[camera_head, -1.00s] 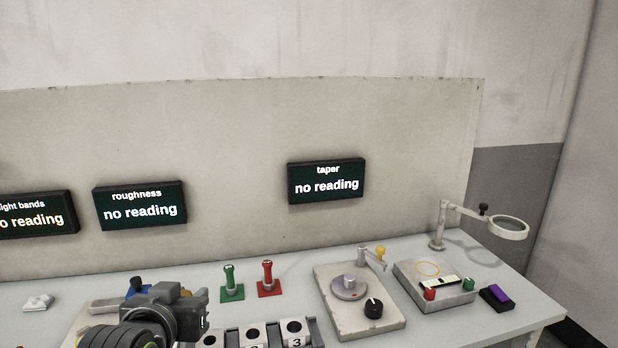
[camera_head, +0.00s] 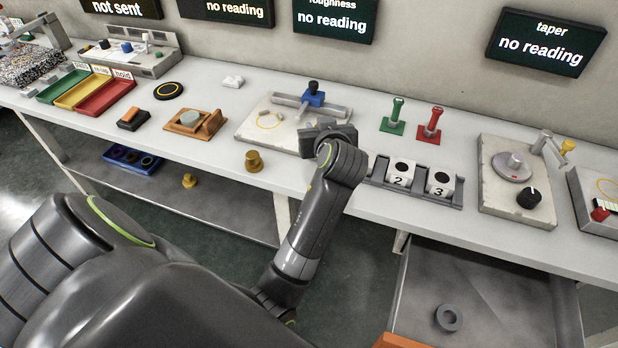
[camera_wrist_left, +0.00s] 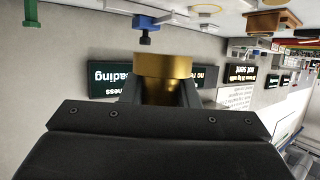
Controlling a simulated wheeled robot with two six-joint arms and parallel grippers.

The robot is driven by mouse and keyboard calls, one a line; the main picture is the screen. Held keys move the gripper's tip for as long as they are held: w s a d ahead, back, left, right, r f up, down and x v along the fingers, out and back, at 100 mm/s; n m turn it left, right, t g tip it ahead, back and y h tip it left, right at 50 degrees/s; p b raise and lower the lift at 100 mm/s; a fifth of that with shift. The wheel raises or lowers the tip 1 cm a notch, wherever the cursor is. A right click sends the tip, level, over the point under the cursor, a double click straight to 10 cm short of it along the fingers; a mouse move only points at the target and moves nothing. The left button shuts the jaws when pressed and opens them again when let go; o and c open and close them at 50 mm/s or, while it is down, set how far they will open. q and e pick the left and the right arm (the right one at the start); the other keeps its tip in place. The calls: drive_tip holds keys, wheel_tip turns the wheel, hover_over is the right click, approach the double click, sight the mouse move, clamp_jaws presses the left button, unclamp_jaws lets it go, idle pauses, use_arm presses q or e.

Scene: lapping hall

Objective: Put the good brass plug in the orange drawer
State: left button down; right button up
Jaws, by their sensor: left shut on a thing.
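My left gripper (camera_head: 325,136) is above the bench, by the front of a pale plate. In the left wrist view it is shut on a brass plug (camera_wrist_left: 163,66) with a wide round head. In the head view my own wrist hides this plug. Another brass plug (camera_head: 254,161) stands on the bench near its front edge, left of the gripper. A third brass piece (camera_head: 190,181) is on the lower shelf. At the bottom right is an open drawer (camera_head: 490,300) with a grey inside and an orange front edge (camera_head: 398,341). My right gripper is out of view.
A grey ring (camera_head: 449,318) lies in the drawer, with bare floor around it. Numbered blocks (camera_head: 400,172), a green stand (camera_head: 394,118) and a red stand (camera_head: 431,124) are right of my gripper. Green, yellow and red trays (camera_head: 105,97) are at the left. Screens line the wall.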

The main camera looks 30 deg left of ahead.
sight(307, 175)
use_arm(q)
drive_tip(key=a+f+n+g+y, duration=0.1)
drive_tip(key=f, duration=0.1)
drive_tip(key=s+a+f+n+g, duration=0.1)
drive_tip(key=a+f, duration=0.1)
drive_tip(key=shift+y, duration=0.4)
wheel_tip(307, 175, down, 10)
drive_tip(key=shift+r, duration=0.25)
drive_tip(key=c, duration=1.1)
unclamp_jaws()
drive_tip(key=shift+f, duration=0.2)
